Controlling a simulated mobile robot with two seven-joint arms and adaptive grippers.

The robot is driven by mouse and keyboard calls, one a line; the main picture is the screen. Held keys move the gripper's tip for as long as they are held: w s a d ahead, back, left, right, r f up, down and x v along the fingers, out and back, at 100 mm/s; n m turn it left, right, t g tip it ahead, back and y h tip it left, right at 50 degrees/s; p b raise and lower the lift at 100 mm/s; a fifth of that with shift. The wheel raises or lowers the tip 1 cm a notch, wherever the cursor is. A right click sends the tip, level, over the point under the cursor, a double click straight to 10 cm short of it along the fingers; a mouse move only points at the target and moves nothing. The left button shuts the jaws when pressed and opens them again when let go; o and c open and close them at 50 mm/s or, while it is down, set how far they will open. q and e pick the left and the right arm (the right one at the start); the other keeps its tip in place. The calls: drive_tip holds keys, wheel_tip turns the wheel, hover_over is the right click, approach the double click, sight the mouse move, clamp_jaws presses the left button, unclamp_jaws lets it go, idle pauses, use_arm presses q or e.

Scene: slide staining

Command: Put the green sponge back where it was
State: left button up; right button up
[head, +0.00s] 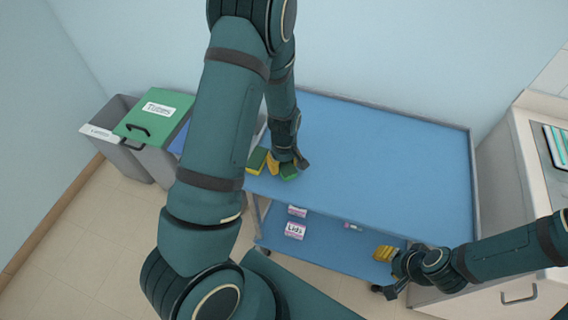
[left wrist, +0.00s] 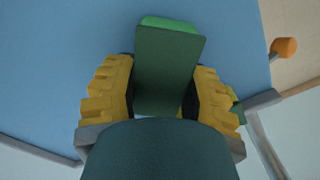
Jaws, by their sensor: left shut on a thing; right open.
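The green sponge (head: 288,171) is at the left part of the blue cart's top, and its dark green face and brighter green end fill the middle of the left wrist view (left wrist: 168,65). My left gripper (head: 286,165) is shut on it, with a yellow finger pad on each side. I cannot tell whether the sponge touches the cart top. A second sponge (head: 257,160), green over yellow, lies just left of it near the cart's edge. My right gripper (head: 385,270) is open and empty at the cart's front right, low down.
The blue cart top (head: 390,150) is clear to the right. Its lower shelf (head: 330,243) bears a box labelled Lids (head: 295,231) and a small tube (head: 353,227). A green-lidded bin (head: 155,120) and a grey bin (head: 110,135) stand left. A counter (head: 530,150) stands right.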

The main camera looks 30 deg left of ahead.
use_arm(q)
drive_tip(key=shift+f, duration=0.1)
drive_tip(key=o, duration=1.2)
drive_tip(key=shift+r, duration=0.45)
wheel_tip(320, 180, up, 11)
drive_tip(key=p, duration=0.2)
drive_tip(key=shift+r+p, duration=0.2)
drive_tip(key=shift+p, duration=0.1)
